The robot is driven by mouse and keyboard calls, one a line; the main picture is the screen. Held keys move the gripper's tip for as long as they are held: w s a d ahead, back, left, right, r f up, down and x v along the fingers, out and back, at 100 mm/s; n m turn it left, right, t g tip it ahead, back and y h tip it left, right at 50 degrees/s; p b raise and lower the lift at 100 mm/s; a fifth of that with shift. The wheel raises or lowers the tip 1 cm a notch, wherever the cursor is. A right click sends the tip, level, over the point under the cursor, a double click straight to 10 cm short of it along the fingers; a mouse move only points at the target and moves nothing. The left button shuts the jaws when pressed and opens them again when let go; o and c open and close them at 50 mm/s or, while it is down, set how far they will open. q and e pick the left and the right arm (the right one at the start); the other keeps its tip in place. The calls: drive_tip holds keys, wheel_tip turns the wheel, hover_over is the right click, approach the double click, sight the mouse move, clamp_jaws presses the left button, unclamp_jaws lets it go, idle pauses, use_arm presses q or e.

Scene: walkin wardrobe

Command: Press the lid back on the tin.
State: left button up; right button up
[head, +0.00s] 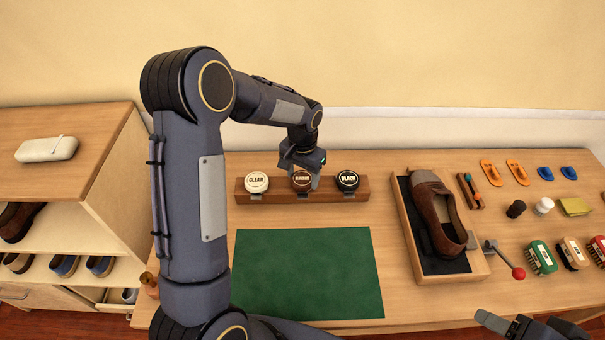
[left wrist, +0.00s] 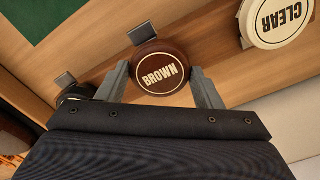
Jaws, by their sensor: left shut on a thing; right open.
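A round brown tin marked BROWN (head: 302,177) sits in the middle of a wooden rack, its dark brown top facing up. It also shows in the left wrist view (left wrist: 160,67). My left gripper (head: 303,182) is over the rack, with its two fingers on either side of the brown top, shut on it. I cannot tell whether the fingers hold the lid alone or the tin below, nor how well the lid is seated. My right gripper (head: 501,324) is open and empty at the bottom right of the head view, at the table's front edge.
The rack (head: 240,194) also holds a CLEAR tin (head: 257,181) on the left and a BLACK tin (head: 347,180) on the right. A green mat (head: 308,273) lies bare in front. A brown shoe (head: 440,215) sits in a tray to the right, near several brushes.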

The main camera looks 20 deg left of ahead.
idle(0.3)
use_arm(q)
drive_tip(key=o, duration=1.1)
drive_tip(key=shift+o, duration=0.5)
drive_tip(key=shift+o, duration=1.2)
drive_tip(key=shift+r, duration=0.1)
drive_tip(key=shift+r+p, duration=2.35)
drive_tip(key=shift+r, duration=1.05)
